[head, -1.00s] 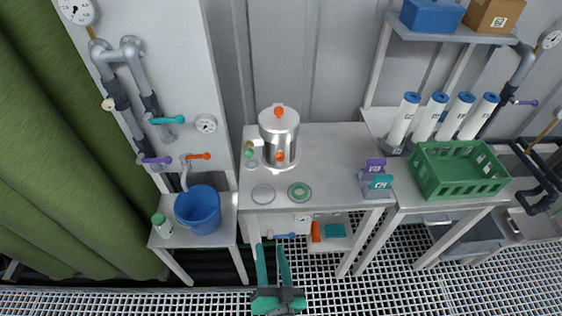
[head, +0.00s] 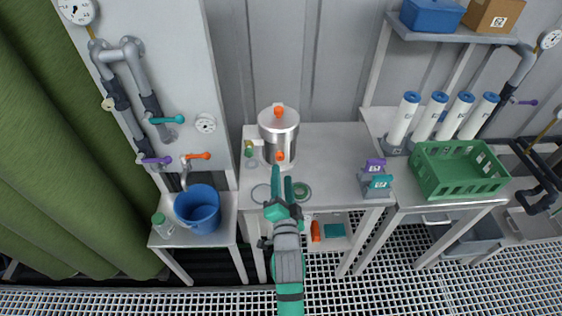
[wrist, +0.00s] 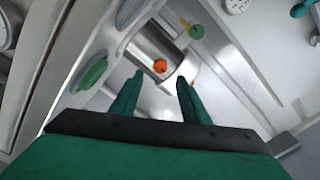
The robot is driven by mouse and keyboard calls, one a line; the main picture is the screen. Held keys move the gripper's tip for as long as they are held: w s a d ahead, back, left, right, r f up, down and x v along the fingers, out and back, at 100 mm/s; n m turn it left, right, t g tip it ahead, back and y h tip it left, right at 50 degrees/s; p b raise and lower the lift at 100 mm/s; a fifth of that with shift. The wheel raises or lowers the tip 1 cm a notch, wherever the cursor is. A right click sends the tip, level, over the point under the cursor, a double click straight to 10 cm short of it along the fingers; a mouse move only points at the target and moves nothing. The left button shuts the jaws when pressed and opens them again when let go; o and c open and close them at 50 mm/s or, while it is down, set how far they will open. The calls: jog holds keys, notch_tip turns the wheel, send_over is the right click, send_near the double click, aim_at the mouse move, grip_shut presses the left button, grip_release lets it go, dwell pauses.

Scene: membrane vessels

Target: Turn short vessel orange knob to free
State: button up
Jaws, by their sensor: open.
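The short vessel (head: 279,137) is a shiny metal cylinder standing on the middle table. It has one orange knob on its lid (head: 278,110) and another orange knob low on its front (head: 280,157). My gripper (head: 282,177) is open and empty in front of the vessel, its fingers pointing at the lower orange knob. In the wrist view, an orange knob (wrist: 160,66) shows just beyond and between the open fingertips (wrist: 159,80), apart from them. The side of the vessel (wrist: 150,50) fills the space behind the knob.
A plain ring (head: 261,193) and a green ring (head: 301,191) lie on the table near my gripper. A small green-topped fitting (head: 249,151) is left of the vessel. Purple and teal holders (head: 375,182) stand right; a blue bucket (head: 197,208) stands lower left.

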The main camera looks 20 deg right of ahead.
aim_at(281, 159)
jog(key=shift+x, duration=3.6)
jog(key=shift+f, duration=0.1)
jog(key=shift+c, duration=0.7)
jog(key=c, duration=0.9)
